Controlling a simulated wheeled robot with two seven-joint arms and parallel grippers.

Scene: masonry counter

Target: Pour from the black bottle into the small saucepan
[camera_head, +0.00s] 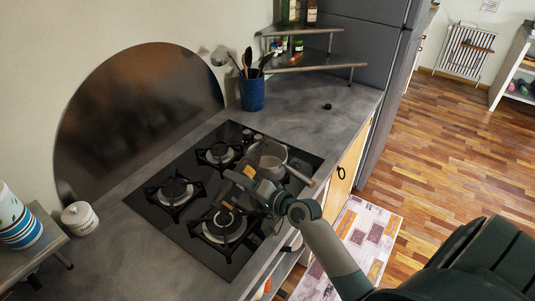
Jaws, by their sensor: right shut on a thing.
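My right gripper (243,180) is over the hob, just left and in front of the saucepan. It is shut on a dark thing, apparently the black bottle (231,189), which is hard to tell apart from the dark hob behind it. Its tilt and mouth are unclear, and no liquid stream shows. The gripper partly covers the near side of the saucepan. My left gripper is not in view.
A blue utensil pot (252,92) stands behind the hob, beside a corner shelf (315,62) with bottles and jars. A white lidded jar (79,217) is at the left. A small black object (327,106) lies on the clear counter at the right.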

